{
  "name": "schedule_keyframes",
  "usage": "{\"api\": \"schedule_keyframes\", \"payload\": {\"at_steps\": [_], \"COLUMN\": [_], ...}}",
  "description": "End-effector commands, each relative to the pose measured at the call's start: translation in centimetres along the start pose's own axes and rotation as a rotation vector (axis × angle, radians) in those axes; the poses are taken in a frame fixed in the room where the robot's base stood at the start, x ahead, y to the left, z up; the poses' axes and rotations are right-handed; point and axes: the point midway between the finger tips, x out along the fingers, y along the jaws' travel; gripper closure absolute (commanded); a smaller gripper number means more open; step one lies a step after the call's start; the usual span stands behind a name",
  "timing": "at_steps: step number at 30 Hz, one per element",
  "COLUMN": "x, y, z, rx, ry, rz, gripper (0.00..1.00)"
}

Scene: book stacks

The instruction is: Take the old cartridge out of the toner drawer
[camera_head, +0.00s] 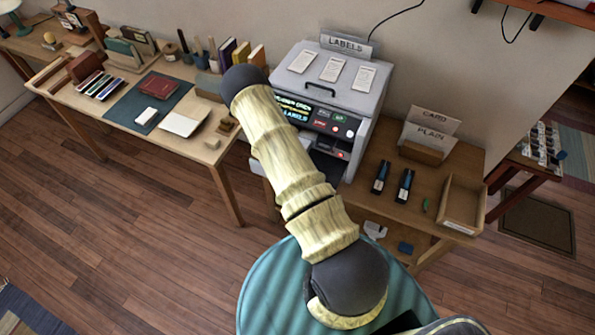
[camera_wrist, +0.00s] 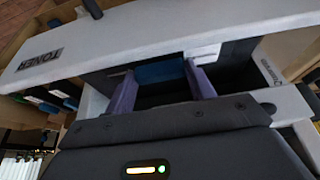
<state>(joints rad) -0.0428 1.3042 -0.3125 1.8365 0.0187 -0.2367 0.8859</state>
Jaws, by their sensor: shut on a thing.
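In the wrist view the white toner drawer (camera_wrist: 130,33) is pulled open, its front marked TONER. My gripper (camera_wrist: 163,92) reaches inside it, its two purple fingers on either side of a dark cartridge with a blue part (camera_wrist: 160,72). The fingers are shut on the cartridge, which still sits within the drawer's walls. Its lower part is hidden. In the head view the grey label printer (camera_head: 312,82) stands against the wall, and my arm covers the gripper and most of the drawer.
A desk with books and a blue mat (camera_head: 140,105) is at left.

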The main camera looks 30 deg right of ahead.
Motion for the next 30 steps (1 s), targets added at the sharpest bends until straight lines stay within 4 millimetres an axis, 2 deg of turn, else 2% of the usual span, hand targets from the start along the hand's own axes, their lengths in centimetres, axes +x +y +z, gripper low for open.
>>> {"api": "schedule_keyframes", "payload": {"at_steps": [11,19,30], "x": [-0.5,-2.8,-2.6], "y": [0.0,-0.1,-0.1], "z": [-0.3,-1.2,0.6], "rx": [0.001,0.002,-0.007], "ry": [0.002,0.002,0.184], "rz": [-0.001,-0.002,-0.001], "gripper": [0.95,0.95,0.95]}}
